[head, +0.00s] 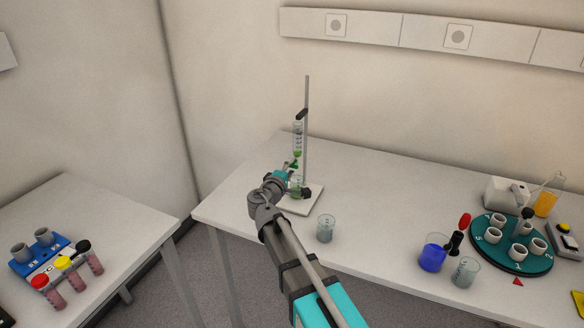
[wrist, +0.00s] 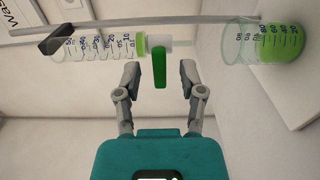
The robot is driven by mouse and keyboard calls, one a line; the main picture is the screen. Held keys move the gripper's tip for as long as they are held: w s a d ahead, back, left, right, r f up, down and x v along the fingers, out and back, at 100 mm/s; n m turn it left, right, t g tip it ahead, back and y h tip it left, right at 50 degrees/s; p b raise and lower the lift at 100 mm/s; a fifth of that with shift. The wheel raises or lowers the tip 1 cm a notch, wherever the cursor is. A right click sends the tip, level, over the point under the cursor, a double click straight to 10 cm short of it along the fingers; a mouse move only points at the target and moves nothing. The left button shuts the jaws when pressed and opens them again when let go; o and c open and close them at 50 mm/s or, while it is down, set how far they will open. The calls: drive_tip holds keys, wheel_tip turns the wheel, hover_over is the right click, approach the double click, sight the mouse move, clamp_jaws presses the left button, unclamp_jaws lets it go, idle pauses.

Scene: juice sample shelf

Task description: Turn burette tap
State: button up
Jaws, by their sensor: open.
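The burette (head: 298,138) stands upright on its stand (head: 307,105) at the back left of the table in the head view. The fingers are open, one on each side of the handle, with a visible gap on both sides. A beaker (wrist: 268,45) with green liquid is below the outlet. In the head view my gripper (head: 284,175) partly hides the beaker.
An empty beaker (head: 326,229) stands close to my arm. To the right are a blue-filled beaker (head: 432,254), another beaker (head: 466,272) and a green round rack (head: 490,250). A side table holds a blue rack (head: 25,262) and capped tubes. The table's middle is clear.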

drive_tip(key=v, duration=1)
drive_tip(key=shift+s, duration=0.35)
drive_tip(key=shift+a, duration=0.1)
drive_tip(key=shift+s, duration=0.1)
